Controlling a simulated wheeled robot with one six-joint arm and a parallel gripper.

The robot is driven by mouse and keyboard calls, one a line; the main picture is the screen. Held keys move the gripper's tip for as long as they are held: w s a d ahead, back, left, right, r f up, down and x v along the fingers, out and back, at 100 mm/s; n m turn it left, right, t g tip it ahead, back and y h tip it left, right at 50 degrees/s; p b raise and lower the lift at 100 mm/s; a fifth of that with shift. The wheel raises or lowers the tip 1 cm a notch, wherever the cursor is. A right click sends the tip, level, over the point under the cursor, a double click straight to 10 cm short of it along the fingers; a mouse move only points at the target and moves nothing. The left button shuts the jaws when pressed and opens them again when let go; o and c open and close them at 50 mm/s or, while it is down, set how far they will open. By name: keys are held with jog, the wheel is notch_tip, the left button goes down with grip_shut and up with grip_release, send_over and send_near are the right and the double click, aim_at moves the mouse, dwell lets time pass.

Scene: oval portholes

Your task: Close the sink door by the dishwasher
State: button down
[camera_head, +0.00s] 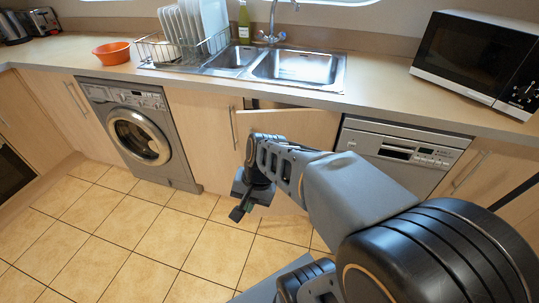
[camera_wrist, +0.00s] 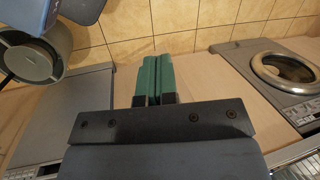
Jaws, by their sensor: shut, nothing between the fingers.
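The sink door by the dishwasher (camera_head: 300,127) is a light wood panel under the sink. It stands ajar, with a dark gap along its top edge. The dishwasher (camera_head: 390,150) is the silver appliance to its right, and it also shows at the left of the wrist view (camera_wrist: 62,120). My gripper (camera_head: 237,213) hangs low in front of the sink doors, with its green fingers (camera_wrist: 155,62) pressed together and empty. My arm hides the lower part of the door. I cannot tell whether the gripper touches it.
A closed sink door (camera_head: 195,125) and a washing machine (camera_head: 143,130) stand to the left. The sink (camera_head: 297,68), dish rack (camera_head: 180,48), orange bowl (camera_head: 112,53) and microwave (camera_head: 475,55) are on the counter. The tiled floor (camera_head: 130,235) is clear at the left.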

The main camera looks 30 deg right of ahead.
jog(key=w+d+f+m+t+y+b, duration=0.2)
jog(key=w+f+m+y+b, duration=0.45)
jog(key=m, duration=1.15)
jog(key=w+d+f+m+t+b, duration=0.25)
jog(key=d+m+t, duration=0.45)
jog(key=m, duration=0.4)
jog(key=w+d+f+m+t+b, duration=0.1)
jog(key=w+d+f+m+t, duration=0.35)
jog(key=d+m, duration=0.55)
jog(key=w+a+r+m+t+b, duration=0.1)
jog(key=w+a+b, duration=0.2)
jog(key=w, duration=0.9)
jog(key=shift+a+b, duration=0.25)
jog(key=shift+b, duration=0.35)
jog(key=shift+h, duration=0.25)
